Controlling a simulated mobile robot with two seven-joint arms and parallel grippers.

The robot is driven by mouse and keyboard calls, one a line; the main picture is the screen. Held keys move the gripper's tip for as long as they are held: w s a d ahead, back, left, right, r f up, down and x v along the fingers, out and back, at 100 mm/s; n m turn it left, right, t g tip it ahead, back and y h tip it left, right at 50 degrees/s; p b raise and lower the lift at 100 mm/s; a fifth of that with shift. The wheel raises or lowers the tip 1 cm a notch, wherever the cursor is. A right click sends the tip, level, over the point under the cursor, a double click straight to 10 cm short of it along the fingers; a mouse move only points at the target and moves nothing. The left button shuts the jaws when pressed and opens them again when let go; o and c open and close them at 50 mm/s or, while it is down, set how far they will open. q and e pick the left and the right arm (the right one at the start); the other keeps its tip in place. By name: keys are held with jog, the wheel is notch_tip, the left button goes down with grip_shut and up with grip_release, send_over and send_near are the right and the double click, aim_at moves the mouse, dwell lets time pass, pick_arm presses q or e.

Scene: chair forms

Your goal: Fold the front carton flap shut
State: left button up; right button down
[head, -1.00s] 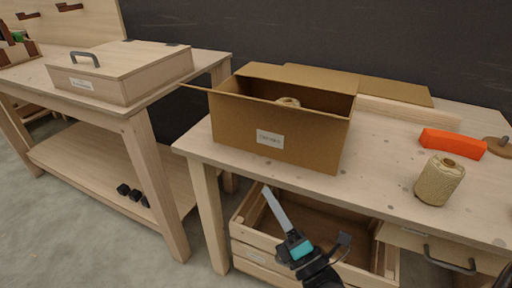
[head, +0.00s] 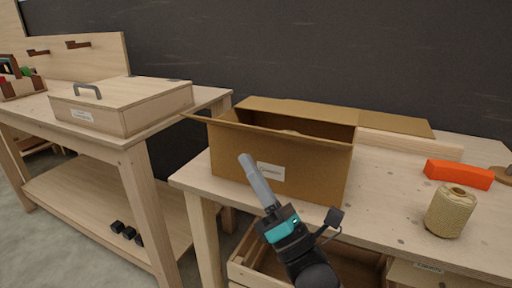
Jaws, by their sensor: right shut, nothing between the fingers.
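The brown carton (head: 310,178) stands on the right workbench, its top open and a label on its front wall. A narrow flap sticks out at its left (head: 196,117), and a wide flap (head: 395,121) lies spread out behind and to the right. The front flap does not show clearly apart from the front wall's top edge. My right gripper (head: 246,160) is shut and empty, pointing up in front of the front wall, left of the label. Whether it touches the wall I cannot tell. My left gripper is not in view. The carton's inside is mostly hidden; a pale round thing (head: 290,132) shows there.
A twine spool (head: 450,212), an orange block (head: 459,174) and a wooden bar (head: 410,145) are on the bench right of the carton. A wooden crate (head: 242,272) sits below. A lidded wooden box (head: 150,108) stands on the left bench. Bench top is clear between carton and spool.

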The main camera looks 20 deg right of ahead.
aim_at(241, 126)
jog(key=r, duration=0.1)
jog(key=w+d+r, duration=0.1)
jog(key=r, duration=0.1)
jog(key=shift+d, duration=0.1)
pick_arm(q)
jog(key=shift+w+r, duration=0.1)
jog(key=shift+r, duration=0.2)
pick_arm(e)
jog(key=shift+w+d+r, duration=0.15)
jog(key=shift+r, duration=0.15)
